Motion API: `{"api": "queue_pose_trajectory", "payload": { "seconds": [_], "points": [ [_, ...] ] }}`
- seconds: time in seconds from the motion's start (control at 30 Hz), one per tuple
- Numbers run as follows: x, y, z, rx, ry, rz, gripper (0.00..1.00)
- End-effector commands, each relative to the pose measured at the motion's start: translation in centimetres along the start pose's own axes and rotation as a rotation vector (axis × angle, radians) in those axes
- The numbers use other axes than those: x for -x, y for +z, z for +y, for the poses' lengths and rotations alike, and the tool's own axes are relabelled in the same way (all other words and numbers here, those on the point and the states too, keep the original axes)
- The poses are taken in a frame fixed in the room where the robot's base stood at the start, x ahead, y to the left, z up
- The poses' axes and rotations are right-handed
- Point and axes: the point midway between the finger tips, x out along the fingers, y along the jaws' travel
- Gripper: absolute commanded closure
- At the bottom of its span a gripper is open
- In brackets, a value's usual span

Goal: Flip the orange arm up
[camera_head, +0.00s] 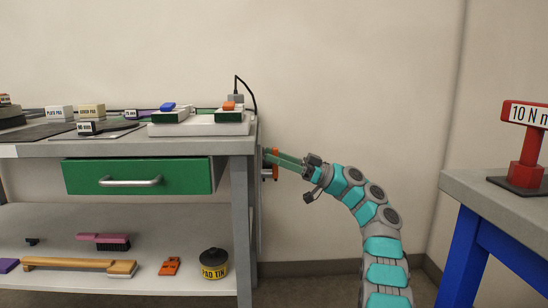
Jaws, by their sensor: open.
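A small orange part (275,174) shows at the right side of the grey cart, low beside the tabletop's end and partly behind my gripper. Its full shape is hidden, so I cannot tell how it is tilted. My gripper (272,155) reaches in from the right with its two green fingers parted. The fingertips are at the cart's right side, just above the orange part. I cannot tell whether they touch it. Another orange piece (229,105) sits on a green-fronted block on the tabletop, near a matching blue piece (168,106).
The grey cart (235,148) has a green drawer (85,177) and a lower shelf with brushes, an orange item and a pad tin (214,263). A blue-legged table (470,184) bearing a red 10 N m stand (531,150) is at right. Open floor lies between.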

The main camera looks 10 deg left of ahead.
Motion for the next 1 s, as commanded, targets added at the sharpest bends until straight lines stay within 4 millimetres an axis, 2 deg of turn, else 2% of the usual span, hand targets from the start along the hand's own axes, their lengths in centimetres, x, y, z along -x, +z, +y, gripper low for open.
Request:
{"api": "queue_pose_trajectory", "payload": {
  "seconds": [0.3, 0.5, 0.87, 1.0],
  "points": [
    [5.0, -0.2, 0.1, 0.001, 0.005, 0.001, 0.4],
    [7.0, -0.1, 0.0, 0.0, 0.001, 0.0, 0.4],
    [7.3, 0.0, 0.0, 0.001, 0.001, 0.0, 0.4],
    [6.4, -0.7, 0.3, 0.013, 0.012, 0.002, 0.4]
  ]
}}
